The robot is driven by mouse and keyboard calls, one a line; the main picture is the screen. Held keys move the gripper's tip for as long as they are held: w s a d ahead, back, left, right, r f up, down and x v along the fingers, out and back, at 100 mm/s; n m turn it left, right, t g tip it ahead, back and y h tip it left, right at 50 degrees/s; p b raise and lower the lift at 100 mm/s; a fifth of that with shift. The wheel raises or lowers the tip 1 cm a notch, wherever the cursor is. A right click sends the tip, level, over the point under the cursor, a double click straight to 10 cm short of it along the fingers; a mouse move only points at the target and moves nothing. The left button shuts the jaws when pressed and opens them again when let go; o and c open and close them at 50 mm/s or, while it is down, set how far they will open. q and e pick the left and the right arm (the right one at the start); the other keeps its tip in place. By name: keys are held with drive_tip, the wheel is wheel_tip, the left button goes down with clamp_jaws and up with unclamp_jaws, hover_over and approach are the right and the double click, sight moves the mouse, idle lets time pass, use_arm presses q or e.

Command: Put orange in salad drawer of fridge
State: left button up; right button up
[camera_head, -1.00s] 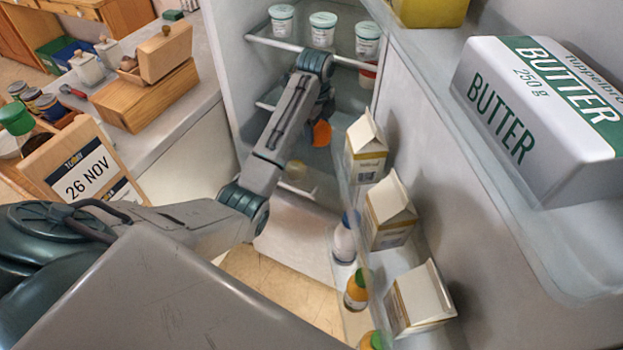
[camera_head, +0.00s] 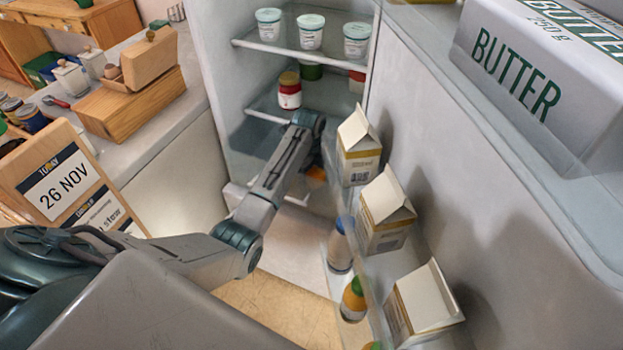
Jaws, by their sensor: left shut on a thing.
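The orange (camera_head: 316,173) shows only as a small patch low inside the open fridge, beside the end of my left arm. My left gripper (camera_head: 317,162) is shut on it, but its fingers are mostly hidden behind the wrist and the door shelf's clear edge. A pale rim, seemingly of the salad drawer (camera_head: 236,195), shows at the fridge's bottom behind my left arm. I cannot tell whether the orange is over or inside the drawer. My right gripper is not in view.
Fridge shelves above hold white tubs (camera_head: 310,32) and a red jar (camera_head: 289,90). The open door, close on the right, carries cartons (camera_head: 386,212), bottles (camera_head: 353,300) and a butter box (camera_head: 535,75). A counter (camera_head: 165,125) stands at left.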

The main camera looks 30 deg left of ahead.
use_arm(q)
drive_tip(key=shift+f, duration=1.95)
drive_tip(key=shift+f, duration=0.1)
drive_tip(key=o, duration=0.9)
drive_tip(key=r, duration=0.8)
drive_tip(key=r+b, duration=0.1)
drive_tip(key=r, duration=0.3)
drive_tip(key=shift+s+a+r, duration=0.1)
drive_tip(key=shift+s, duration=0.25)
